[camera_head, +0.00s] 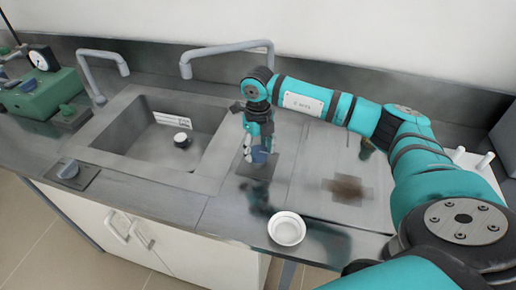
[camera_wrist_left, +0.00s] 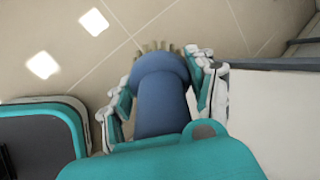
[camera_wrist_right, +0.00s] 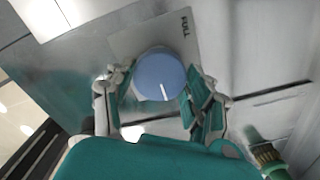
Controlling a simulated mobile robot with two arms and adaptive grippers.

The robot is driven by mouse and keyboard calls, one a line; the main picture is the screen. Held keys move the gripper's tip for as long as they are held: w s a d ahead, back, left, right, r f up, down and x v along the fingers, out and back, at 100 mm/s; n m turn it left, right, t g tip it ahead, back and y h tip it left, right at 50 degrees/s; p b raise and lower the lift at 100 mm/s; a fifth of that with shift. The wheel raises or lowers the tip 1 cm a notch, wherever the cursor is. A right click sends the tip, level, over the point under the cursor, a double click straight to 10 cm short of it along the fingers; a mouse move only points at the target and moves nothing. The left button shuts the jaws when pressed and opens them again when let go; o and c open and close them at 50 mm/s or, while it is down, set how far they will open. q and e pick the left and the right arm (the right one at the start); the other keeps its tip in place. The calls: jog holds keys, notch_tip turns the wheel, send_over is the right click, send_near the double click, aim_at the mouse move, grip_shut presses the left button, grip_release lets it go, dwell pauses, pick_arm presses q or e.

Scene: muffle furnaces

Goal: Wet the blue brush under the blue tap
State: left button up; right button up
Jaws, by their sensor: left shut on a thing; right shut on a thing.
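The blue brush (camera_wrist_left: 160,95) shows in the left wrist view, its tan bristles pointing away over the floor. My left gripper (camera_wrist_left: 163,88) is shut around its blue body; neither shows in the head view. My right gripper (camera_head: 257,150) is shut on a round blue knob (camera_wrist_right: 160,75) with a white pointer line, on a grey plate marked FULL. In the head view the knob (camera_head: 260,154) is mostly hidden by the fingers. Two grey curved taps, a left one (camera_head: 103,55) and a right one (camera_head: 225,48), stand behind the sink (camera_head: 150,125). No water stream is visible.
A second knob (camera_head: 68,168) sits on a plate left of the sink. A white dish (camera_head: 287,229) stands near the counter's front edge. A green brush-like tool (camera_wrist_right: 268,158) lies right of the knob. A green device with a gauge (camera_head: 40,90) is at the far left.

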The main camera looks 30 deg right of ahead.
aim_at(258, 151)
jog(key=o, duration=1.2)
jog(key=shift+r, duration=0.1)
notch_tip(258, 151, up, 12)
jog(key=shift+f, duration=0.1)
